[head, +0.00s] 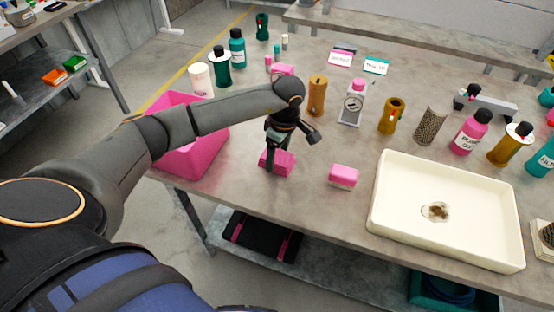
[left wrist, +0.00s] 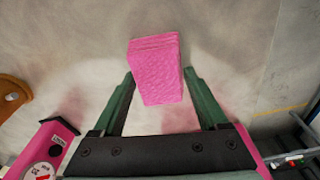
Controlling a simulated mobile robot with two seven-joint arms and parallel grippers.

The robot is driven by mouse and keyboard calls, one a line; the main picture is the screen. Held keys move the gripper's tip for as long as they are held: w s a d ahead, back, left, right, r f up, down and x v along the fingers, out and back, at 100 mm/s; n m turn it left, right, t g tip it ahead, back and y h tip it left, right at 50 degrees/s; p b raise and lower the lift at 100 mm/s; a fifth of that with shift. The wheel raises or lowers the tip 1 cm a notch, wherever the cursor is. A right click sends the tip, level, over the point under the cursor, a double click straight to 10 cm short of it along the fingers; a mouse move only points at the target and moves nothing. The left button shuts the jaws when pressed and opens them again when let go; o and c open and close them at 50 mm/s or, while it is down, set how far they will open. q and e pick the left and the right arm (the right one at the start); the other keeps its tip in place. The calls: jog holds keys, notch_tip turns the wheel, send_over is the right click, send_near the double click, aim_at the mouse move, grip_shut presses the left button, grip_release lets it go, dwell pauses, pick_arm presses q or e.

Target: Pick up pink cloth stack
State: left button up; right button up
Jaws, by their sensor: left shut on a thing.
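The pink cloth stack (head: 284,165) is near the table's front edge in the head view, beside the pink bin. In the left wrist view the folded pink cloth stack (left wrist: 156,68) lies between the two green fingers, with its far end beyond their tips. My left gripper (head: 273,160) reaches down from above and is shut on the cloth stack. Its fingers (left wrist: 158,78) flank the stack in the left wrist view. I cannot tell whether the stack is clear of the table. My right gripper is not in view.
A pink bin (head: 197,158) stands left of the gripper.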

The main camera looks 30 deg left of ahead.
aim_at(278, 156)
pick_arm(q)
jog(key=shift+c, duration=1.2)
jog(key=shift+r+p, duration=0.4)
notch_tip(278, 156, up, 3)
jog(key=shift+w+b, duration=0.1)
jog(key=shift+b, duration=0.4)
jog(key=s+d+r, duration=0.4)
jog(key=d+r, duration=0.5)
jog(key=d, duration=0.4)
jog(key=shift+d+r+b, duration=0.25)
jog(key=shift+r+b, duration=0.05)
jog(key=shift+r, duration=0.05)
